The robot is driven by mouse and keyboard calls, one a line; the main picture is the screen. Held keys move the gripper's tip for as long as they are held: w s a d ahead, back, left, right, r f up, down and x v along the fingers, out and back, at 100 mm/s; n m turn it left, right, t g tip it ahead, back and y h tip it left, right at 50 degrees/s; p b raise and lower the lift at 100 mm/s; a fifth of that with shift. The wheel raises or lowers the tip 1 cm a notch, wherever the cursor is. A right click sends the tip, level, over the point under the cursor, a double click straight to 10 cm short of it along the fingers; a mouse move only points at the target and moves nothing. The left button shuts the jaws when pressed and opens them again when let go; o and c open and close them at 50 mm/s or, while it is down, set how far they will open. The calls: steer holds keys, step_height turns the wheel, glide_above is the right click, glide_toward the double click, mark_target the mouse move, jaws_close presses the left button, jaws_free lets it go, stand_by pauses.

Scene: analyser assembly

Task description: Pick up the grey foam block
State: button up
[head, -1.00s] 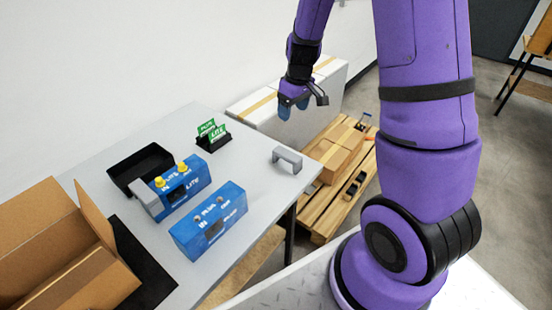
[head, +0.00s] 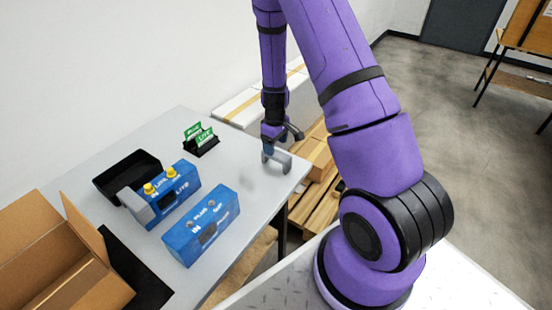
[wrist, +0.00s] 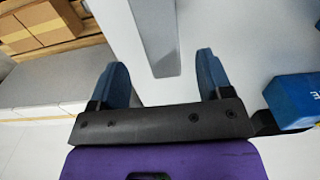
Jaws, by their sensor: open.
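The grey foam block (head: 283,162), arch-shaped, stands at the right end of the grey table (head: 248,205). In the wrist view the foam block (wrist: 155,38) shows as a long grey bar reaching down from the top edge to between my fingers. My gripper (head: 270,150) is low at the block in the head view and partly hides it. In the wrist view my gripper (wrist: 164,70) is open, with one blue fingertip on each side of the bar and gaps on both sides. I cannot tell how high the fingertips are above the table.
Two blue analyser units, LITE (head: 181,185) and PLUS (head: 200,228), stand left of the block. A black tray (head: 125,170), a green card holder (head: 203,146) and an open cardboard box (head: 60,245) are farther left. Cartons on a pallet (head: 315,208) lie beyond the table's right edge.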

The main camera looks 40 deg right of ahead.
mark_target(276, 154)
steer(key=shift+s+f, duration=0.15)
steer(key=shift+f, duration=1.15)
steer(key=shift+s+f, duration=0.1)
steer(key=shift+f, duration=1.2)
steer(key=shift+c, duration=0.4)
steer(key=c, duration=0.9)
